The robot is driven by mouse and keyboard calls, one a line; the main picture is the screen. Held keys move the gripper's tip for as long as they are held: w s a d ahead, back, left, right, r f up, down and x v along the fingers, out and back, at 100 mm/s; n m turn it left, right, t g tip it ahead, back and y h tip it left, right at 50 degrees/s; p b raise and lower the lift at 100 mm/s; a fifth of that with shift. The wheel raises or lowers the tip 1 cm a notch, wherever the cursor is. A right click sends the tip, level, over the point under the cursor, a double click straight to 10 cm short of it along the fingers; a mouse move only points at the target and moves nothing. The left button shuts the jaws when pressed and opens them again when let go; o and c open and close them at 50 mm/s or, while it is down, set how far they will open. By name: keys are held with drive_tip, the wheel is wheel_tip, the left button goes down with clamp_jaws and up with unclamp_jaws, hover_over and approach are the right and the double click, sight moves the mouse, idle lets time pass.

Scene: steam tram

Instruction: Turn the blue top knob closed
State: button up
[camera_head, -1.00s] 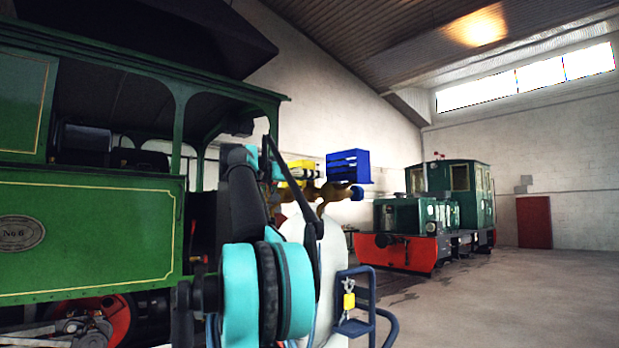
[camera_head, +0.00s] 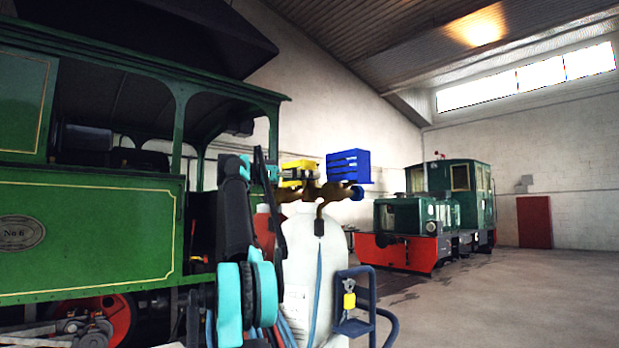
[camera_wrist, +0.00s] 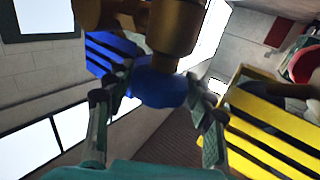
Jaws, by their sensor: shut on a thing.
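A rounded blue knob (camera_wrist: 160,84) sits on the end of a brass valve stem (camera_wrist: 176,38) in the wrist view. My gripper (camera_wrist: 162,92) has one finger on each side of this knob and is shut on it.
A blue slatted box (camera_head: 348,166) and a yellow slatted part (camera_head: 299,172) sit beside the brass, above a white tank (camera_head: 300,255). A dark blue tubular frame (camera_head: 355,300) stands to its right. The green tram (camera_head: 90,230) is on the left. Right-hand floor is clear.

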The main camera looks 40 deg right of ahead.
drive_tip(key=shift+m+g+y, duration=0.4)
drive_tip(key=shift+m+g, duration=0.1)
drive_tip(key=shift+g, duration=0.2)
drive_tip(key=o, duration=0.9)
drive_tip(key=shift+n+t+h, duration=0.7)
drive_tip(key=shift+n+t, duration=0.2)
drive_tip(key=shift+t, duration=0.4)
